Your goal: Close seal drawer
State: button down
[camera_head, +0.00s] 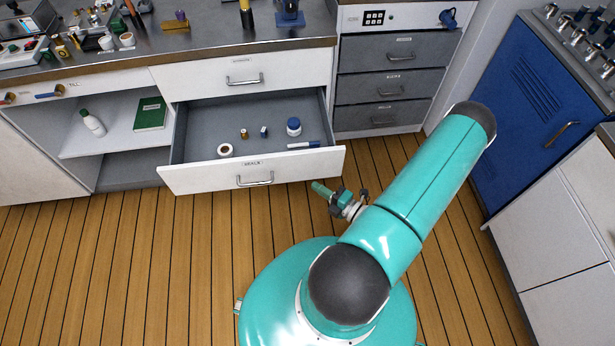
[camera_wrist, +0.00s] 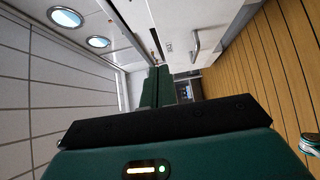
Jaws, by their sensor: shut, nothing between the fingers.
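The seal drawer (camera_head: 210,179) is pulled well out from under the counter in the head view. Its white front has a "SEALS" label and a bar handle (camera_head: 255,180). My gripper (camera_head: 318,187) is low, just in front of the right end of the drawer front, and points left. It is shut and empty; much of my forearm is hidden behind my upper arm. In the wrist view, my shut green fingers (camera_wrist: 155,80) extend alongside a white front with a handle (camera_wrist: 196,45). Whether they touch the front cannot be told.
The drawer holds a tape roll (camera_head: 225,149), a blue-capped jar (camera_head: 293,127), a marker (camera_head: 303,145) and small parts. A closed white drawer (camera_head: 245,78) is above it. Grey drawers (camera_head: 385,87) stand right. A blue cabinet (camera_head: 530,95) is farther right. Wooden floor (camera_head: 180,260) is clear at left.

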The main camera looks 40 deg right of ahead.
send_near(286, 157)
jog(key=w+a, duration=0.3)
jog(key=a, duration=0.1)
jog(key=shift+w+d+r, duration=0.2)
jog(key=shift+w+d, duration=0.75)
jog(key=shift+d, duration=0.05)
jog(key=shift+w+d, duration=0.3)
jog(key=shift+w, duration=0.2)
jog(key=shift+w+d, duration=0.1)
jog(key=shift+w, duration=0.05)
